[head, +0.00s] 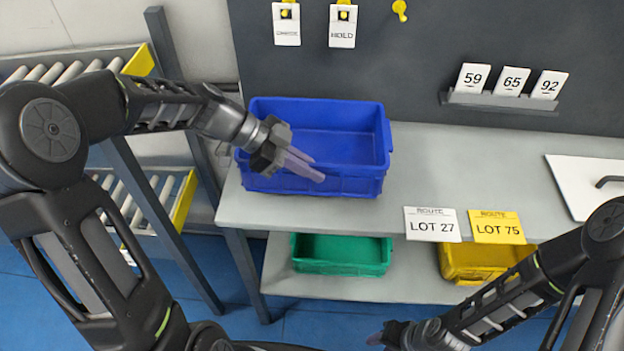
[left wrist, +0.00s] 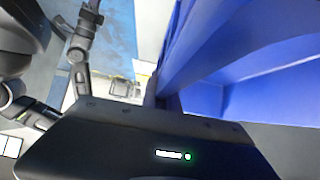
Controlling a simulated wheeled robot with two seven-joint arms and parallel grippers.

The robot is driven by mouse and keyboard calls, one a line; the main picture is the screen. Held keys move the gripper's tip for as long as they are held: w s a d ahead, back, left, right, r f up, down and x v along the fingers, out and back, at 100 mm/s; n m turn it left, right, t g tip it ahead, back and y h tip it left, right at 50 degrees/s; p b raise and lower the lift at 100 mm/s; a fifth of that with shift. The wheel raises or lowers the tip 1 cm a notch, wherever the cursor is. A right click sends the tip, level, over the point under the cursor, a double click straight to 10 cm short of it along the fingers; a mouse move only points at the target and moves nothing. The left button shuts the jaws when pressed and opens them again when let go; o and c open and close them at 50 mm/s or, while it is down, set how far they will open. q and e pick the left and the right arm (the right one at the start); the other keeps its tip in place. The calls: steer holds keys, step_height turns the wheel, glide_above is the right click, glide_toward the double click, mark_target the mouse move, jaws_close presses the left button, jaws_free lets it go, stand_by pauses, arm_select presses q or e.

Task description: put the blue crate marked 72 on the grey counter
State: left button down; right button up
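A blue crate (head: 345,130) stands upright and empty at the left end of the grey counter (head: 475,165). No 72 mark shows on the sides I see. My left gripper (head: 317,169) is at the crate's near wall, its two fingers close together with the rim between them. The left wrist view shows the blue wall (left wrist: 240,50) running down to the fingers (left wrist: 163,97). My right gripper (head: 376,338) is low at the bottom edge, away from the crate; its finger gap is too small to judge.
Below the counter, a shelf holds a green crate (head: 342,254) and a yellow crate (head: 480,260). Route cards for LOT 27 (head: 432,225) and LOT 75 (head: 497,227) hang at the front edge. A white panel (head: 585,178) lies at right. Roller racks (head: 70,70) stand left. The counter's middle is clear.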

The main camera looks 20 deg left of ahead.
arm_select(q)
steer(key=shift+f, duration=1.85)
steer(key=shift+f, duration=0.1)
steer(key=c, duration=1.6)
jaws_free()
steer(key=shift+c, duration=0.2)
steer(key=b+v, duration=0.1)
steer(key=v, duration=1.1)
steer(key=shift+s, duration=0.1)
